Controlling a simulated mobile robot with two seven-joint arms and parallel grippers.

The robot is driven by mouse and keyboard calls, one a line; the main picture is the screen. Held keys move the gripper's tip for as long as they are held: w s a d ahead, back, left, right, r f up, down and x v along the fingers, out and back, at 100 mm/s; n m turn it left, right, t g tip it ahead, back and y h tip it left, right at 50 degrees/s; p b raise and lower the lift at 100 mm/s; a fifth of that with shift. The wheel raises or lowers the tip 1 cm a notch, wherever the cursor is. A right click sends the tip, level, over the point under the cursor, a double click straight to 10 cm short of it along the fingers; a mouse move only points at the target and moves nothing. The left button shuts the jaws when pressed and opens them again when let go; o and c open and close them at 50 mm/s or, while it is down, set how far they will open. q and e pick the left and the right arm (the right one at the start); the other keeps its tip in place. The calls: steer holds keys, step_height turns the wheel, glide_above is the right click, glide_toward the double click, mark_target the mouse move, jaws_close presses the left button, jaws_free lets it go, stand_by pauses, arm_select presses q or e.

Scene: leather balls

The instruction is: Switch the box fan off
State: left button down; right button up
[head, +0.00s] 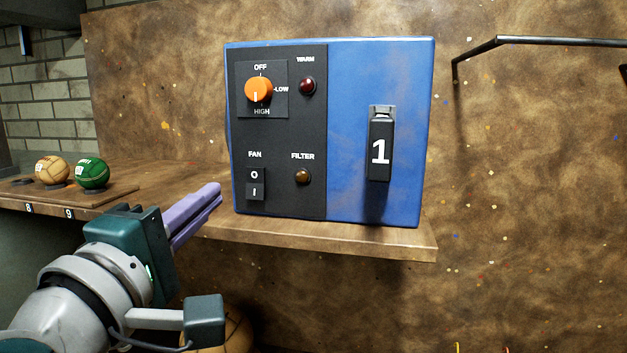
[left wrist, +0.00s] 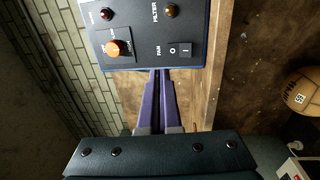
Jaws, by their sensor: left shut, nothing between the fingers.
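The blue box (head: 385,70) stands on a wooden shelf with a black control panel (head: 285,125) on its left half. The FAN rocker switch (head: 255,184), marked O above I, is at the panel's lower left; which side is pressed I cannot tell. It also shows in the left wrist view (left wrist: 180,50). An orange knob (head: 258,90) above it has its white mark low, toward HIGH. My left gripper (head: 216,192) is shut and empty, its purple fingers just left of the box's lower left corner in the head view. My right gripper is not in view.
WARM (head: 308,85) and FILTER (head: 303,176) lamps look dark. A black piece marked 1 (head: 380,150) is on the box's right half. Tan (head: 52,170) and green (head: 92,173) balls sit on the shelf (head: 400,240) at left. A dark rail (head: 545,41) is at right.

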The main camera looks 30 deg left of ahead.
arm_select(q)
steer(key=shift+r+v, duration=0.25)
steer(key=shift+v, duration=0.85)
steer(key=s+d+f+m+g+h, duration=0.45)
steer(key=d+f+m+g, duration=0.3)
steer(key=f+m, duration=0.35)
steer(key=s+f+m+g, duration=0.3)
steer(key=s+m+g, duration=0.1)
steer(key=s, duration=0.3)
steer(key=s+f+m+g, duration=0.2)
steer(key=s+m+g, duration=0.2)
steer(key=s+m, duration=0.3)
steer(key=shift+d+f+m, duration=0.3)
steer(key=shift+d+f, duration=0.05)
steer(key=shift+d, duration=0.05)
